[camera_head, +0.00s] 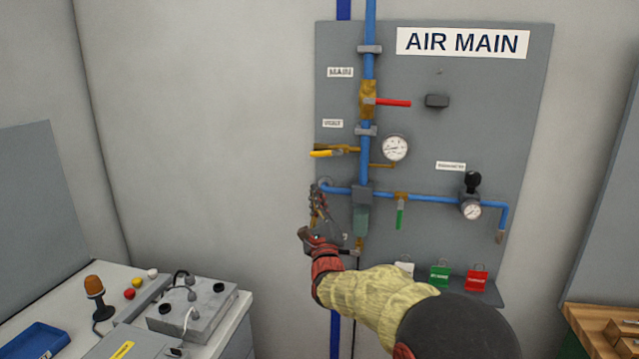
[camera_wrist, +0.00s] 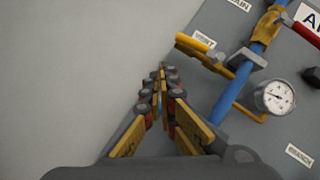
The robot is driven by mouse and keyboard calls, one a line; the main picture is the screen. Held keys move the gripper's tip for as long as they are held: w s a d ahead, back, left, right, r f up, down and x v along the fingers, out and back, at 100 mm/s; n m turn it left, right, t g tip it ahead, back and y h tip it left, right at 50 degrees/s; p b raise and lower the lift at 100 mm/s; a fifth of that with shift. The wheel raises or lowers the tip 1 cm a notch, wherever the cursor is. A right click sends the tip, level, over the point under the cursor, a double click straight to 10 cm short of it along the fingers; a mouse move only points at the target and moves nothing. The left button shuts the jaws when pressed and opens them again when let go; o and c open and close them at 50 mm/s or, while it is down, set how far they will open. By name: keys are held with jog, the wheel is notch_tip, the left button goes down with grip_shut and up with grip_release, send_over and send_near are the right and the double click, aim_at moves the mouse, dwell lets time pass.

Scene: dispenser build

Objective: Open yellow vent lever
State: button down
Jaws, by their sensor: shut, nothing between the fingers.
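The yellow vent lever (camera_head: 328,153) sits on a brass valve left of the blue vertical pipe, under the VENT label (camera_head: 333,123). It lies nearly level, pointing left along its brass stub. In the wrist view the yellow lever (camera_wrist: 193,41) is at the upper middle, right of and beyond my fingertips. My gripper (camera_head: 319,196) is below the lever in the head view, apart from it. In the wrist view my gripper (camera_wrist: 163,80) has its fingers together at the tips and empty.
The grey AIR MAIN panel (camera_head: 450,130) carries a red lever (camera_head: 392,103), a gauge (camera_head: 396,148), a green lever (camera_head: 400,217) and a regulator (camera_head: 471,205). Coloured tags sit on a low shelf (camera_head: 490,292). A bench with a control box (camera_head: 192,308) is lower left. Bare wall lies left of the panel.

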jog(key=s+f, duration=0.3)
jog(key=s, duration=0.1)
jog(key=shift+a+p, duration=0.35)
